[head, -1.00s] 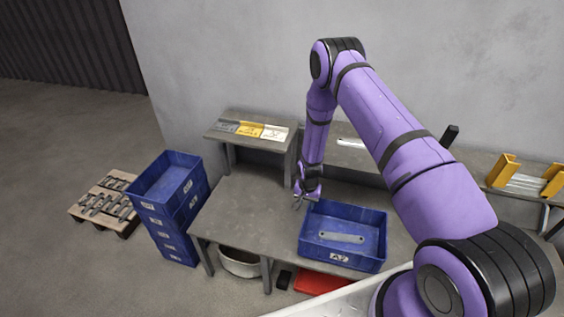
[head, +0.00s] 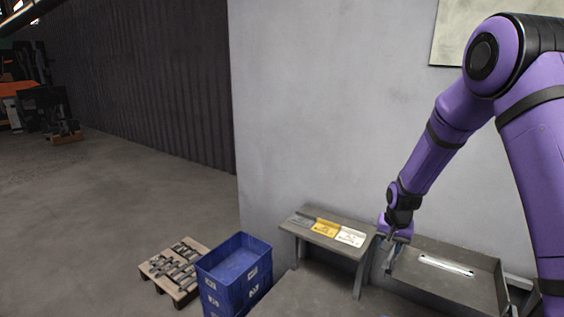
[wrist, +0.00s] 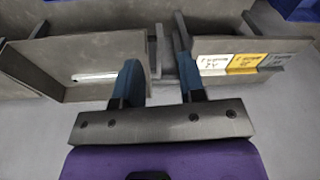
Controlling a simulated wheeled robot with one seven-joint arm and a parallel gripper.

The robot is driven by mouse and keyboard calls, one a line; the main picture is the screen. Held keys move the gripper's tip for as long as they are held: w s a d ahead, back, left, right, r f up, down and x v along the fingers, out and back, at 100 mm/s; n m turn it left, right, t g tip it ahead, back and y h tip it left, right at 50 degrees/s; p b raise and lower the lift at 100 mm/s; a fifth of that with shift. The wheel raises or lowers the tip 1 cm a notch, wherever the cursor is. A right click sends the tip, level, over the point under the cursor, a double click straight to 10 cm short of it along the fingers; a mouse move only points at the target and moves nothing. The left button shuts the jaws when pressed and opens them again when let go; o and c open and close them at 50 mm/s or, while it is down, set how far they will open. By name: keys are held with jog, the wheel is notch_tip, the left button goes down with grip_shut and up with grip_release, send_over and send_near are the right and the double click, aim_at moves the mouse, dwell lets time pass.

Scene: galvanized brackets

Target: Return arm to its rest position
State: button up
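My purple arm (head: 440,140) reaches from the right side of the head view, bent at the elbow, with its forearm slanting down to the left. My gripper (head: 389,262) hangs over the bench, just right of the small raised shelf. In the wrist view my gripper (wrist: 158,70) has its two blue-and-grey fingers spread apart. Nothing shows held between them. The grey metal tray (wrist: 55,92) with a bright strip lies left of the fingers there, and the labelled shelf lies right.
The raised shelf (head: 311,235) carries grey, yellow and white labels. The grey tray (head: 470,290) is right of my gripper. Stacked blue bins (head: 213,270) stand left of the bench, beside a pallet of metal parts (head: 150,272). The wall (head: 330,110) rises behind; floor at left is open.

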jog(key=s+r+n+t, duration=0.1)
jog(key=s+r, duration=0.6)
jog(key=r, duration=0.5)
jog(key=s+r+n+t, duration=0.1)
jog(key=s+r, duration=0.6)
jog(key=r, duration=0.5)
jog(key=s+r+n, duration=0.1)
jog(key=s+r, duration=0.3)
jog(key=s, duration=0.7)
jog(key=s+a+r+n+t, duration=0.1)
jog(key=s+r, duration=0.2)
jog(key=s, duration=0.9)
jog(key=shift+a+r+n+t, duration=0.2)
jog(key=shift+r+n+t, duration=0.1)
jog(key=shift+r+n, duration=0.1)
